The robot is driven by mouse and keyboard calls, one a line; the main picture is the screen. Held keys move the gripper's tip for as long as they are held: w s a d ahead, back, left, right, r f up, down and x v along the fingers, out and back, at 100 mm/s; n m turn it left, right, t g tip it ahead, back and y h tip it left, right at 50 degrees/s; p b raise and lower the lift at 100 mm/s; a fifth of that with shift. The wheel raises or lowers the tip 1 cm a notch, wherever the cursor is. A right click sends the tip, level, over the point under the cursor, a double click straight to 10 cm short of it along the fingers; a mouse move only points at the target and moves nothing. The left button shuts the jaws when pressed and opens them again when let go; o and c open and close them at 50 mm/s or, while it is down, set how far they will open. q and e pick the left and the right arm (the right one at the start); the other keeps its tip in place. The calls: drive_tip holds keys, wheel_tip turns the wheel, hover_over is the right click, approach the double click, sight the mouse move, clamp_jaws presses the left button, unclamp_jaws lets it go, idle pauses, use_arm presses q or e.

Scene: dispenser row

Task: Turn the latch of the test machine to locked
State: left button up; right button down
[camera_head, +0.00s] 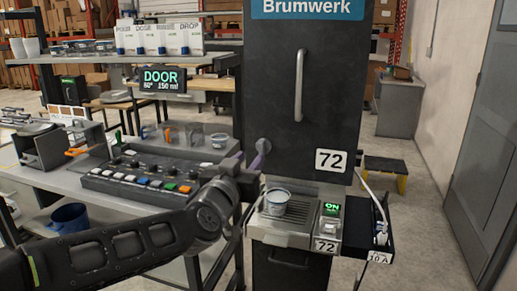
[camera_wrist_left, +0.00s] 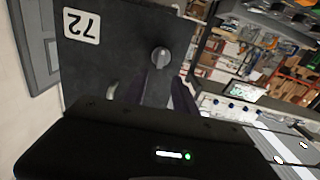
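The test machine is a tall dark cabinet (camera_head: 300,100) labelled "Brumwerk", with a vertical bar handle and a "72" plate. Its latch is a small round grey knob (camera_head: 263,145) low on the left of the dark front. In the left wrist view the latch (camera_wrist_left: 160,56) shows whole, with a raised grip; I cannot tell which setting it marks. My left gripper (camera_head: 250,162) is just in front of and below the latch. In the wrist view its purple-grey fingers (camera_wrist_left: 155,95) are spread with nothing between them, the knob just beyond their tips. My right gripper is not in view.
A shelf at the machine's base holds a metal cup (camera_head: 276,201) and a green "ON" switch (camera_head: 331,210). A button panel (camera_head: 150,182) lies left on the bench, beneath a "DOOR" display (camera_head: 162,79). A small tray (camera_head: 376,225) juts out right.

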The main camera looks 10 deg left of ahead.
sight(261, 145)
use_arm(q)
drive_tip(key=w, duration=0.7)
drive_tip(key=shift+w+d, duration=0.3)
clamp_jaws()
idle(0.4)
